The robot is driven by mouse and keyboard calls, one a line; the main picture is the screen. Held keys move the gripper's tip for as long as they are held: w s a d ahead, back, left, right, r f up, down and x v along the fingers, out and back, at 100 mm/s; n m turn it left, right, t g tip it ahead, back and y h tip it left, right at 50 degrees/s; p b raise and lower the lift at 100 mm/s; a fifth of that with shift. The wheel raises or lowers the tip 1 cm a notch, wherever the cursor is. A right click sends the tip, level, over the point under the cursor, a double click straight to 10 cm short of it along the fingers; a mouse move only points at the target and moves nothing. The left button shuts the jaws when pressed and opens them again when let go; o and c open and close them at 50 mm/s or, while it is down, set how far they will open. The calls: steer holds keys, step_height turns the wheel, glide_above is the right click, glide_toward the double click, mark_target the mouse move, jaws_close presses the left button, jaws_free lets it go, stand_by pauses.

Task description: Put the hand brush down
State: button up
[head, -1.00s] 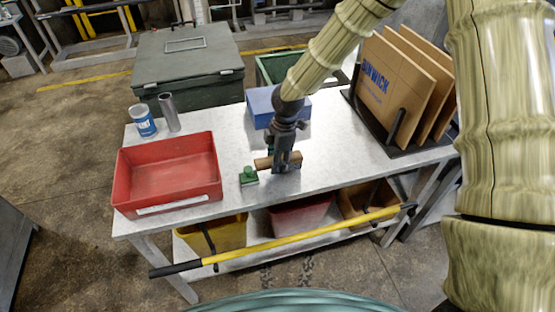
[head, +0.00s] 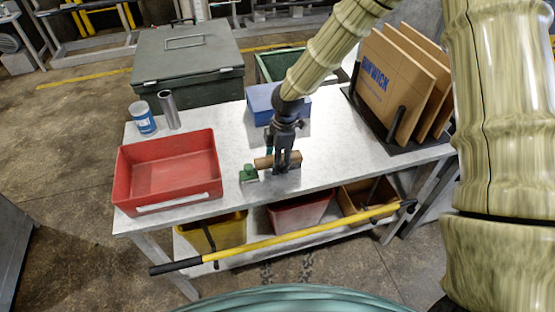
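The hand brush (head: 264,162) shows as a short brown wooden bar low over the grey table top, in the middle near the front edge. My gripper (head: 282,168) points down at it from above, with its dark fingers at the wooden bar. The fingers hide part of the brush, and its bristles cannot be made out. The brush looks to be at or very near the table surface; contact cannot be told for sure. Whether the fingers still press on the brush is too small to tell. A small green object (head: 249,174) stands on the table just left of the brush.
A red bin (head: 167,190) stands on the table (head: 330,160) at the left, with a blue-white can (head: 143,119) and a grey tube (head: 169,110) behind it. A blue box (head: 264,100) is behind my gripper. A rack of cardboard sheets (head: 392,85) stands at the right. The table right of the brush is clear.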

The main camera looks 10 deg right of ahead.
step_height(320, 180, up, 12)
steer(key=d+b, duration=0.1)
steer(key=b, duration=0.2)
steer(key=shift+w+d, duration=0.15)
steer(key=shift+d, duration=0.15)
stand_by(0.5)
